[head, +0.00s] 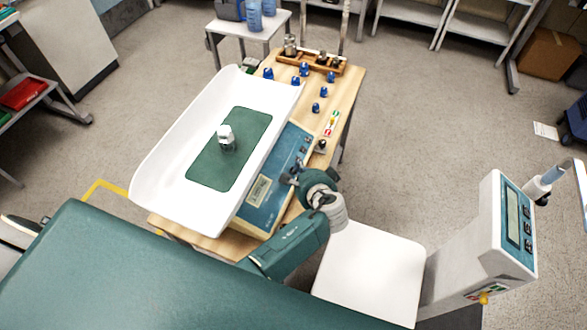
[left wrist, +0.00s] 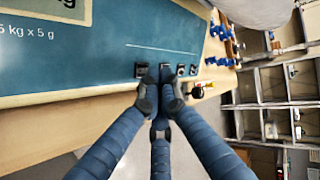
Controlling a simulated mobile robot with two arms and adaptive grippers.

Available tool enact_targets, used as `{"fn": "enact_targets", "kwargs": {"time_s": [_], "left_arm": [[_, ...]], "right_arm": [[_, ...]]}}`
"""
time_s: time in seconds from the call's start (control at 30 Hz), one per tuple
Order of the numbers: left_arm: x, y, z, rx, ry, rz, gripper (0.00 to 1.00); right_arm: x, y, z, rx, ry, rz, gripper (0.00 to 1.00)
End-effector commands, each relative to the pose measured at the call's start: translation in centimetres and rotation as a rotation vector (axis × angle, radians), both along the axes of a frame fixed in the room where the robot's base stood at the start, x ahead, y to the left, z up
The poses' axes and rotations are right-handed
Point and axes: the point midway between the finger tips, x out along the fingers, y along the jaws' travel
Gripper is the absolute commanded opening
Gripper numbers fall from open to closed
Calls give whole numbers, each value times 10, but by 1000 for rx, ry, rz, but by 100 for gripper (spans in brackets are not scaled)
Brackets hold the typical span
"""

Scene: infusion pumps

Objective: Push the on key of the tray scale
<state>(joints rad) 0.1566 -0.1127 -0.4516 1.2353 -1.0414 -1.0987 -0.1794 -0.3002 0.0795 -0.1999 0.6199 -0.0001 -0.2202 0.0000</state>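The tray scale has a white tray (head: 165,165) with a green mat (head: 248,140) on top. Its blue base (head: 262,205) stands on a wooden table and has a row of small dark keys, which also shows in the left wrist view on the blue panel (left wrist: 100,60). My left gripper (head: 292,172) is at the key end of the panel. In the left wrist view its fingertips (left wrist: 160,92) are drawn together and empty, just in front of the keys. One key (left wrist: 165,68) is partly behind the fingertips; I cannot tell whether they touch it. My right gripper is out of view.
A small grey-and-white object (head: 226,136) stands on the mat. Several blue weights (head: 316,107) and a wooden weight rack (head: 325,64) are at the table's far end. A column scale (head: 515,225) with a white platform (head: 370,275) stands at the right.

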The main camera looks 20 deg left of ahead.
Motion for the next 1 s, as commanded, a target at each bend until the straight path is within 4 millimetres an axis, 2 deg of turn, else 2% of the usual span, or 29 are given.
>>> {"fn": "enact_targets", "kwargs": {"time_s": [0.27,0.8,1.0], "left_arm": [[0,-2,6,0,0,-1,0],[0,-22,54,1,-1,0,0],[-1,-23,55,1,-1,0,0]], "right_arm": [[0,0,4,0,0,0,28],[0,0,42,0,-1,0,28],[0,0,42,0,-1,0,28]]}}
